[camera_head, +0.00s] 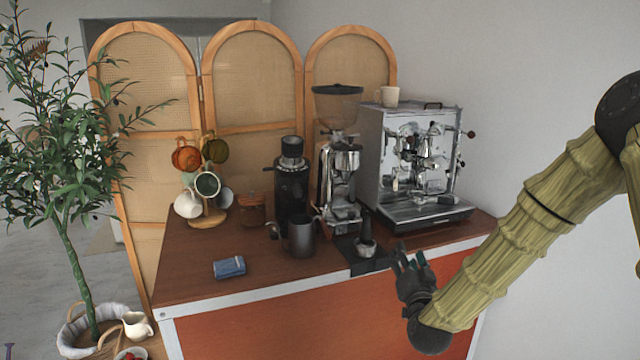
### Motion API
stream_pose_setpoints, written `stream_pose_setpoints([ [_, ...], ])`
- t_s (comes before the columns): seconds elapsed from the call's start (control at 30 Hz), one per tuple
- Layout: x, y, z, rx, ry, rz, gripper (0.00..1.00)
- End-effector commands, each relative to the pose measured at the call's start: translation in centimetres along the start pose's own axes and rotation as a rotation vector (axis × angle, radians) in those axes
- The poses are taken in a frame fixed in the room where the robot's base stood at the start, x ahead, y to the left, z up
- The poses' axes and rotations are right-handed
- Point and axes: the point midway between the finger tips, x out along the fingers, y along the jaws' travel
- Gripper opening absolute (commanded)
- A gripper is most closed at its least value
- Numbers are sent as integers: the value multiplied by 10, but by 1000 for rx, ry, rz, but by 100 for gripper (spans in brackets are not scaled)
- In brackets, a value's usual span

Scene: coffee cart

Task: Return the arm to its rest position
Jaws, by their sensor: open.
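My gripper (409,262) is open and empty, with its fingers pointing up. In the picture it shows in front of the cart's front edge, to the right of the middle. My arm (520,235), in a yellow-green ribbed cover, reaches in from the right side. The tamper (365,240) on its dark mat (362,262) stands on the counter just up and left of my fingers. I cannot tell the exact distance between them.
The brown counter (195,275) holds an espresso machine (415,165), grinders (291,185), a dark pitcher (301,236), a mug tree (207,217) and a folded blue cloth (229,267). A plant (68,240) stands left.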

Motion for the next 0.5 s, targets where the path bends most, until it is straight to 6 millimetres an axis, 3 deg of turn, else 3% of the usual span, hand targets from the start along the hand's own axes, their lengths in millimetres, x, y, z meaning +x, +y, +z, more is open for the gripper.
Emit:
stream_pose_setpoints([
  [0.03, -11, 10, 27, -20, -67, 15, 45],
  [0.2, -56, 43, 108, -81, -289, 68, 45],
  [0.37, -112, 75, 176, -135, -497, 118, 45],
  [0.5, -169, 103, 226, -180, -679, 162, 45],
])
